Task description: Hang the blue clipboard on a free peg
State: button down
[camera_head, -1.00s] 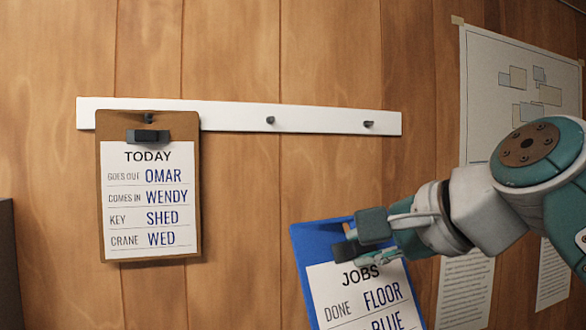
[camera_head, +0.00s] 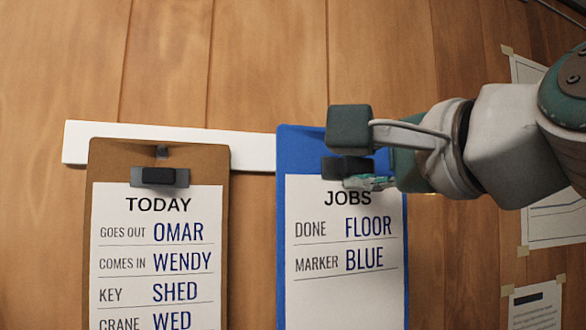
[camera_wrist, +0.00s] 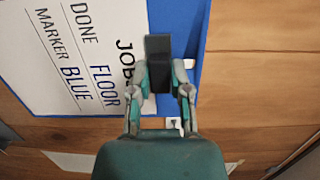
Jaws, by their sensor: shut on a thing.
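The blue clipboard (camera_head: 297,157) carries a white sheet headed JOBS. It is upright in the head view, its top edge overlapping the white peg rail (camera_head: 250,150) and covering the rail's right part. My gripper (camera_head: 348,149) is shut on its dark clip, coming from the right. The wrist view also shows the blue clipboard (camera_wrist: 192,20) sideways, with my gripper (camera_wrist: 160,80) on the clip. The middle and right pegs are hidden in the head view. I cannot tell whether the clipboard touches a peg.
A brown clipboard (camera_head: 158,270) headed TODAY hangs on the left peg (camera_head: 161,153), a small gap left of the blue one. Papers (camera_head: 538,300) are taped to the wooden wall at the right. The wall above the rail is clear.

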jog(key=shift+w, duration=0.1)
jog(key=shift+w+d, duration=0.35)
jog(key=shift+d, duration=0.45)
jog(key=shift+w, duration=0.2)
jog(key=shift+w+a+f, duration=0.15)
jog(key=shift+w+a, duration=0.7)
jog(key=shift+a, duration=0.25)
jog(key=shift+w+a, duration=0.1)
jog(key=shift+w, duration=0.1)
jog(key=shift+w+d+f, duration=0.1)
jog(key=shift+w+d, duration=0.2)
jog(key=shift+w, duration=0.5)
jog(key=shift+x, duration=1.25)
jog(key=shift+w+a, duration=0.1)
jog(key=shift+w, duration=0.35)
